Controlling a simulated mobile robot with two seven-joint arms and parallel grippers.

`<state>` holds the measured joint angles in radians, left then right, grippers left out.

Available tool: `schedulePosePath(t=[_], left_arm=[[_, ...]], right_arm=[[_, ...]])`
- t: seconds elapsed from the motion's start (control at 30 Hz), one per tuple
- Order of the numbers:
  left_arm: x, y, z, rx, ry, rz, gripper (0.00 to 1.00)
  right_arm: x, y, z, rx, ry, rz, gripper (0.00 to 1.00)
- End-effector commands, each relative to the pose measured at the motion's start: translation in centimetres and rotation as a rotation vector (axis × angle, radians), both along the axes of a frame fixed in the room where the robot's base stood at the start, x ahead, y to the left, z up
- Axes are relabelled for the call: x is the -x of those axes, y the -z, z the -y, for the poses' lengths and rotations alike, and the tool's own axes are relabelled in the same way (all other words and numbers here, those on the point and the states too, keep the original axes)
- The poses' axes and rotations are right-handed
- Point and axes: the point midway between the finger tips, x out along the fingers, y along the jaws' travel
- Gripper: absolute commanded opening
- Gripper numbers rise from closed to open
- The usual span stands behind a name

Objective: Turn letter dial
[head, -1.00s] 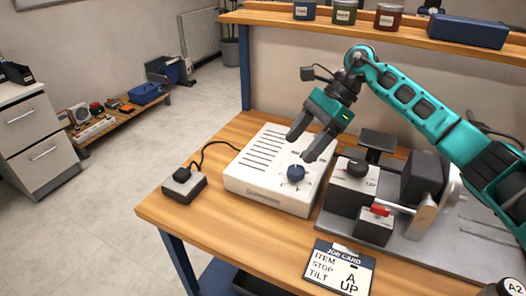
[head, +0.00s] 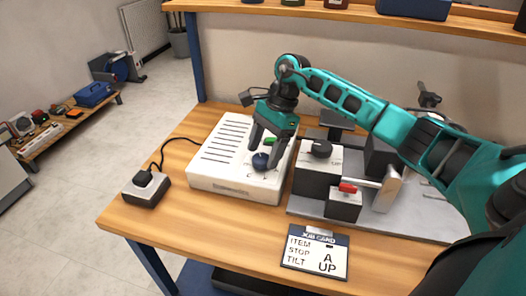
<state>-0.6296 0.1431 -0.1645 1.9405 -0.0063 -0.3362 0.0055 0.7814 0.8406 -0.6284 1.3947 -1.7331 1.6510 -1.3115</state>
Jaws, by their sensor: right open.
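The letter dial is a dark blue knob (head: 260,162) on the front right of a white slotted box (head: 215,170) on the wooden bench. Small letters around it are partly hidden and too small to read surely. My right gripper (head: 261,150) is open and points down over the knob, its fingertips close to it; I cannot tell if they touch. A job card (head: 316,252) at the bench front reads ITEM, STOP A, TILT UP. My left gripper is not in view.
A grey fixture plate (head: 372,222) to the right carries a block with a black knob (head: 321,149), a red-handled lever (head: 347,188) and a dark motor-like block. A shelf (head: 370,18) runs behind.

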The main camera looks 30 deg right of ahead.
Motion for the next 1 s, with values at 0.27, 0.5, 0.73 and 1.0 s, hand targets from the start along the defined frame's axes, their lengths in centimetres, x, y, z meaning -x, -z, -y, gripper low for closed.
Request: schedulePosePath(t=[0.27,0.5,0.73,1.0], left_arm=[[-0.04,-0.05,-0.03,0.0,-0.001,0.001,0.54],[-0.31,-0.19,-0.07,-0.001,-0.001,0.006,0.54],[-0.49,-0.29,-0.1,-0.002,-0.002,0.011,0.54],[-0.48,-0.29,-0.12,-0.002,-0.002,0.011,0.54]], right_arm=[[0.02,1.03,-0.45,-0.001,0.0,0.0,0.7],[0.03,1.01,-0.44,-0.001,0.0,0.0,0.63],[0.03,0.99,-0.43,-0.001,0.0,0.0,0.41],[0.03,0.98,-0.41,-0.001,0.0,0.0,0.16]])
